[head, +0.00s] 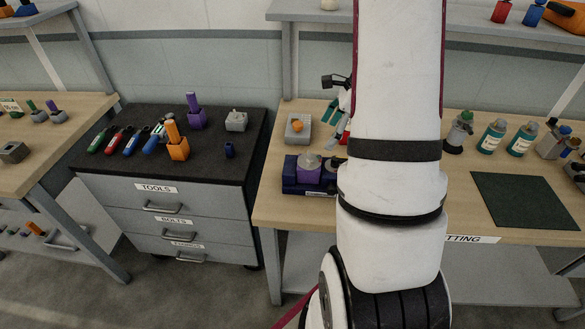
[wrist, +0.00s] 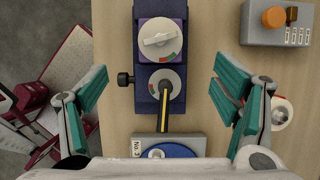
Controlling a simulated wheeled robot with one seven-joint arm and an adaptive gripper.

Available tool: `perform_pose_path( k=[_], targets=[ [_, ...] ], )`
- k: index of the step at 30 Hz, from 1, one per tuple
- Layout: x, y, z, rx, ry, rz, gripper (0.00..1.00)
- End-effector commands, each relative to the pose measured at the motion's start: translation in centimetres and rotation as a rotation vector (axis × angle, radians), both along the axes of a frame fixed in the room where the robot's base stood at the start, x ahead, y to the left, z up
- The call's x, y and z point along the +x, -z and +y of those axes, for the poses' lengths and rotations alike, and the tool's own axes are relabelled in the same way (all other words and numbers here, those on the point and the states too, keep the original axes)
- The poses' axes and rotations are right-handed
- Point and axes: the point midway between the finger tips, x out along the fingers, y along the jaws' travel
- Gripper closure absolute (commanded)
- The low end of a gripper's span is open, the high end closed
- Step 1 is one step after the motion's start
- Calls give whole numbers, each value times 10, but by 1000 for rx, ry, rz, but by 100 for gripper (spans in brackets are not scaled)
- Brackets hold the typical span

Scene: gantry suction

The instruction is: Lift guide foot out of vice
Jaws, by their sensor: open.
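A dark blue vice-like body (wrist: 145,100) lies below my gripper in the wrist view, with a black side knob (wrist: 125,79). It also shows on the bench in the head view (head: 291,186). A purple block (wrist: 178,60) with a pale round dial sits in it. Nearer is a second, smaller dial (wrist: 155,88) with a black and yellow bar. I cannot tell which part is the guide foot. My gripper (wrist: 161,88) is open and empty, its teal fingers apart on either side of the blue body. In the head view my arm hides most of the gripper.
A grey block labelled "No.3" with a blue disc (wrist: 170,152) is close below the bar. A grey box with an orange knob (wrist: 275,17) stands at upper right, and a white round item (wrist: 280,113) by the right finger. A dark mat (head: 525,200) lies farther right.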

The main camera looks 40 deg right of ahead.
Motion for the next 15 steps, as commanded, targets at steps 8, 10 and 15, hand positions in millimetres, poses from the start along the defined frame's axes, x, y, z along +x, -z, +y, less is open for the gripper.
perform_pose_path(
  k=[8, 10, 15],
  targets=[
    [12, 44, 13, 4, -1, 4, 18],
    [15, 55, 16, 5, 0, 4, 18],
    [22, 73, 20, 2, -2, 2, 18]
  ],
)
